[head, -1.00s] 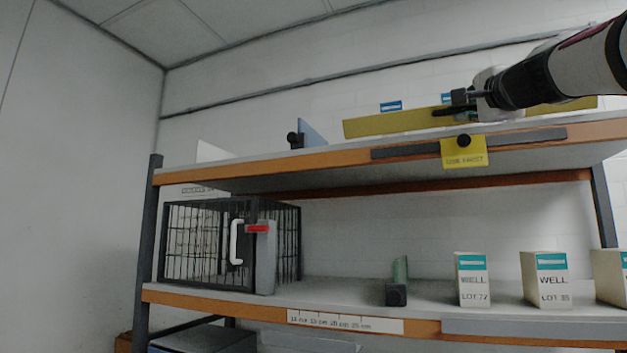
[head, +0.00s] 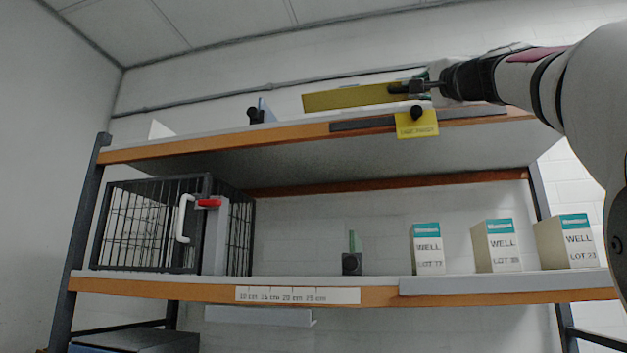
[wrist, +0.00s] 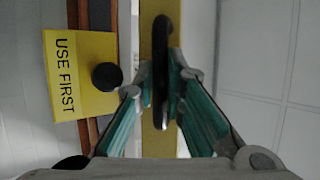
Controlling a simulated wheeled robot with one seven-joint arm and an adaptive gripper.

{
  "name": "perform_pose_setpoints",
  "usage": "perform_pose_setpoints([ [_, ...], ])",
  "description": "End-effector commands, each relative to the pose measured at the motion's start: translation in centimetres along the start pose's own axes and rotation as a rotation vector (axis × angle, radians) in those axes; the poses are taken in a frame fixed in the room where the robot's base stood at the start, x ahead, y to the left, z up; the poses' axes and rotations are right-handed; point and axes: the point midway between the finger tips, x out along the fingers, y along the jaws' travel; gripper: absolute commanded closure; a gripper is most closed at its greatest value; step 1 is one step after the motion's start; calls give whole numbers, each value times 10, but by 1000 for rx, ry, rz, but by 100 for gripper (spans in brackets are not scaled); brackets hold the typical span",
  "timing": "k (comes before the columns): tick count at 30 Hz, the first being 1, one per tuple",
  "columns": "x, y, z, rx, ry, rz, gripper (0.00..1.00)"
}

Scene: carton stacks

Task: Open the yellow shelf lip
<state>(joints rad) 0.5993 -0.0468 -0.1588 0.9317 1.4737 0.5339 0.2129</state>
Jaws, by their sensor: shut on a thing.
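The yellow shelf lip (head: 345,98) is a long flat bar along the front of the top shelf; its right part is hidden behind my gripper and arm. In the wrist view the lip (wrist: 151,50) runs up the middle behind a black handle (wrist: 162,30). My gripper (head: 412,87) is at the lip from the right. In the wrist view my gripper (wrist: 162,82) has its green-padded fingers on both sides of the black handle, closed on it.
A yellow "USE FIRST" tag (head: 417,128) with a black knob (head: 416,112) hangs on the shelf edge just below my gripper. On the lower shelf stand a wire cage (head: 150,228), a small dark block (head: 352,263) and white WELL cartons (head: 428,250).

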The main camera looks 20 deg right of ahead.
Motion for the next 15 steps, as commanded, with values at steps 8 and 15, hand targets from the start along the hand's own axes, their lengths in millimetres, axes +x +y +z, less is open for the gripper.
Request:
perform_pose_setpoints([
  [8,-4,11,3,-41,-2,-95,100],
  [15,-5,15,3,-71,-2,-164,100],
])
